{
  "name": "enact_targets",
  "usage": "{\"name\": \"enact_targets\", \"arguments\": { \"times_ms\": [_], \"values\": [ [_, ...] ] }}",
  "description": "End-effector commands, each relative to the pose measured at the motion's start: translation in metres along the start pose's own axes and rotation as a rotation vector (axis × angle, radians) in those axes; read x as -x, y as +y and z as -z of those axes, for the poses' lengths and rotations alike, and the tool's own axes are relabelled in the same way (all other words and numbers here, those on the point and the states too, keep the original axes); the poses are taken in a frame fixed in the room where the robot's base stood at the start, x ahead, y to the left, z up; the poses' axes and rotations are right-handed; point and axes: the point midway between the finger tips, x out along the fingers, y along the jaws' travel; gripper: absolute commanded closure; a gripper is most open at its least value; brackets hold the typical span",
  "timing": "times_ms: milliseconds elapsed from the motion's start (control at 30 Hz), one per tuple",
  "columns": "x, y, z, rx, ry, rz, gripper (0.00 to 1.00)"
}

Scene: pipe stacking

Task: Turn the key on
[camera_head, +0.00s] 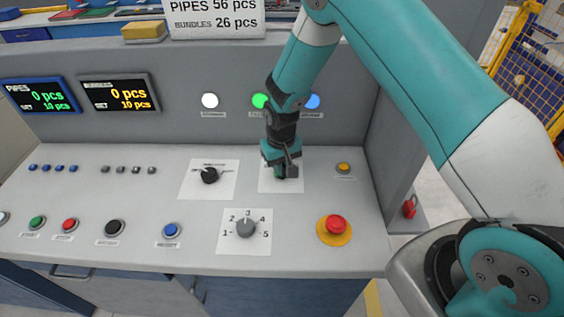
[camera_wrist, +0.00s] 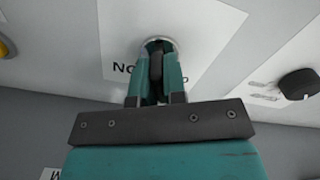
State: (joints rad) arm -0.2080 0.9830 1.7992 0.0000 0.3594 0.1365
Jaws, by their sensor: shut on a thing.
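The key (camera_wrist: 156,68) is a dark, narrow piece between my gripper's two teal fingers in the wrist view. It sits at a round metal lock on a white label plate (camera_wrist: 215,35), whose lettering is partly covered. My gripper (camera_wrist: 157,75) is shut on the key, with its fingertips close to the panel. In the head view my gripper (camera_head: 283,168) reaches down onto the same white plate (camera_head: 267,184) and hides the key. The key's turn angle is hard to tell.
A black selector knob (camera_head: 209,175) is left of my gripper. A numbered grey knob (camera_head: 246,228) and a red emergency button (camera_head: 336,225) are nearer the front. A yellow button (camera_head: 343,168) is at the right. White (camera_head: 210,101), green (camera_head: 260,101) and blue (camera_head: 312,101) lamps line the upright panel.

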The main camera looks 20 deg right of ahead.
Motion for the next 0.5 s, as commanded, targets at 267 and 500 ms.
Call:
{"name": "enact_targets", "arguments": {
  "times_ms": [267, 500],
  "values": [
    [-0.0006, 0.0000, -0.0002, -0.046, 0.000, 0.000, 1.00],
    [-0.0007, 0.0001, -0.0004, -0.288, -0.001, 0.000, 1.00]
  ]
}}
